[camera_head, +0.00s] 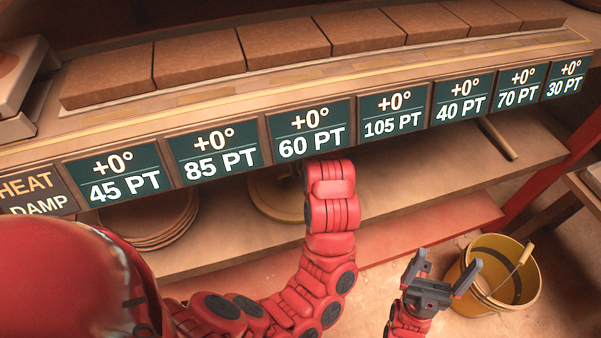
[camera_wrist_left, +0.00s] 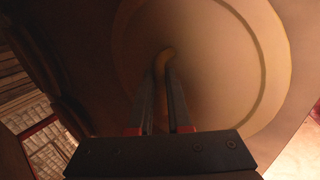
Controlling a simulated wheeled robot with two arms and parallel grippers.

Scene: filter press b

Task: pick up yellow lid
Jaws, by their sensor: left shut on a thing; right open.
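The yellow lid (camera_head: 268,196) is a round pale-yellow disc on the lower shelf under the "60 PT" sign. My left arm and the shelf front hide part of it. In the left wrist view the lid (camera_wrist_left: 215,65) fills the upper middle, with a small yellow handle at its centre. My left gripper (camera_wrist_left: 165,68) is shut on this handle. In the head view the left gripper is hidden behind the arm and the sign board. My right gripper (camera_head: 447,262) is open and empty, low at the right, just left of a yellow bucket.
The yellow bucket (camera_head: 508,272) stands on the floor. A stack of round plates (camera_head: 160,222) is on the lower shelf (camera_head: 410,190) at left. Sign panels (camera_head: 310,130) front the upper shelf, which carries several brown blocks (camera_head: 285,43). The lower shelf is mostly bare right of the lid.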

